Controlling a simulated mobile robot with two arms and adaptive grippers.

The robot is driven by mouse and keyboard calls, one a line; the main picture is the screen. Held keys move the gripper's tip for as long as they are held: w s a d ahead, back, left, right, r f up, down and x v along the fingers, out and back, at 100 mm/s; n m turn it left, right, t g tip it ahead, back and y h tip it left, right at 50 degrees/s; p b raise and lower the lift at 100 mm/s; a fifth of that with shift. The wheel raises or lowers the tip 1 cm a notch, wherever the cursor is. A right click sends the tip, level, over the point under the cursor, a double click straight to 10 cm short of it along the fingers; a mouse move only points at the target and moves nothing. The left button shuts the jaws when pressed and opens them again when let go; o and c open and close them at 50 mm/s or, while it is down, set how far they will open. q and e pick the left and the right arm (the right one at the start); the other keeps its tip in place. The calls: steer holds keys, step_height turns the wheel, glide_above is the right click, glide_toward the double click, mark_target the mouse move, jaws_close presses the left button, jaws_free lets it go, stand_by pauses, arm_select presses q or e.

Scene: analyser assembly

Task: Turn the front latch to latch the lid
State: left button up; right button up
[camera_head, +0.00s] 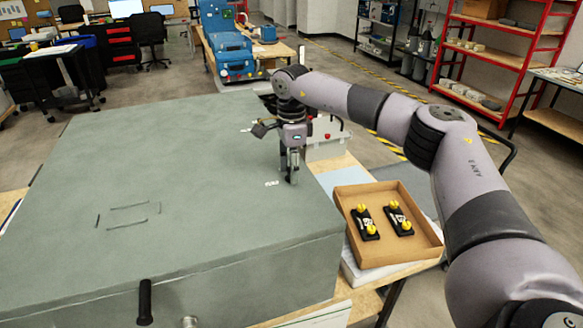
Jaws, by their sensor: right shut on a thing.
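The large grey-green case (190,185) fills the left and middle of the head view, with its lid down flat. My right gripper (292,180) points straight down at the lid's right part, beside a small white label (271,183). My left gripper is not in view.
A cardboard tray (428,238) with two black parts with yellow knobs (398,218) lies right of the case. A black handle (145,302) stands at the case's near side. A red shelf rack (500,55) stands at the back right. Open floor lies behind.

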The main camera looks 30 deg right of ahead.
steer(key=m, duration=0.8)
steer(key=shift+m, duration=0.3)
steer(key=m, duration=0.4)
steer(key=shift+r, duration=0.1)
steer(key=shift+m+p, duration=0.3)
steer(key=shift+m, duration=1.9)
steer(key=o, duration=1.2)
steer(key=shift+c, duration=0.2)
